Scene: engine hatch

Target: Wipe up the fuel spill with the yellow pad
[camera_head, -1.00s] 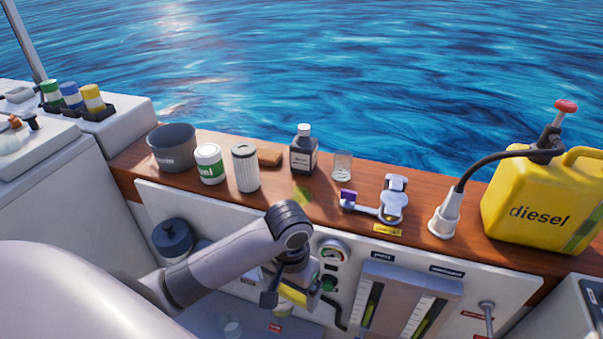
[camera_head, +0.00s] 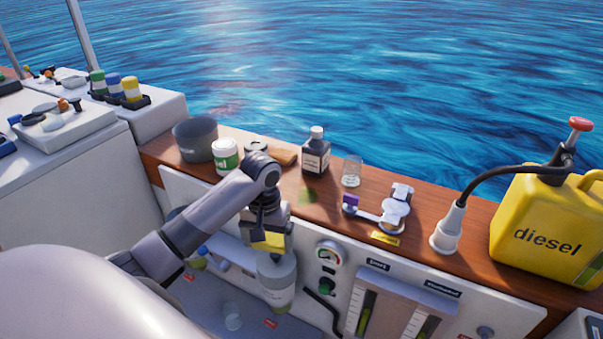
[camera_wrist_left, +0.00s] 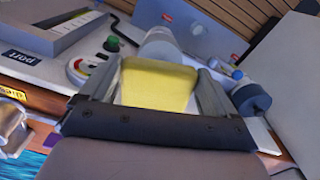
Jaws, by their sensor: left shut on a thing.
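The yellow pad (camera_head: 269,241) is held in my left gripper (camera_head: 267,229), which points down in front of the white panel, just below the wooden shelf's front edge. In the left wrist view the pad (camera_wrist_left: 157,83) fills the space between the two fingers of the gripper (camera_wrist_left: 158,72). The fuel spill (camera_head: 308,195) looks like a faint greenish patch on the wooden shelf (camera_head: 335,203), to the right of and above the pad. The pad is apart from it. My right gripper is not in view.
A dark bottle (camera_head: 316,152), a glass (camera_head: 352,171) and a white-and-purple fitting (camera_head: 385,208) stand near the spill. A grey pot (camera_head: 196,139) and a green-labelled can (camera_head: 225,156) are left. A yellow diesel can (camera_head: 545,235) is right. A cylinder (camera_head: 277,280) sits under the pad.

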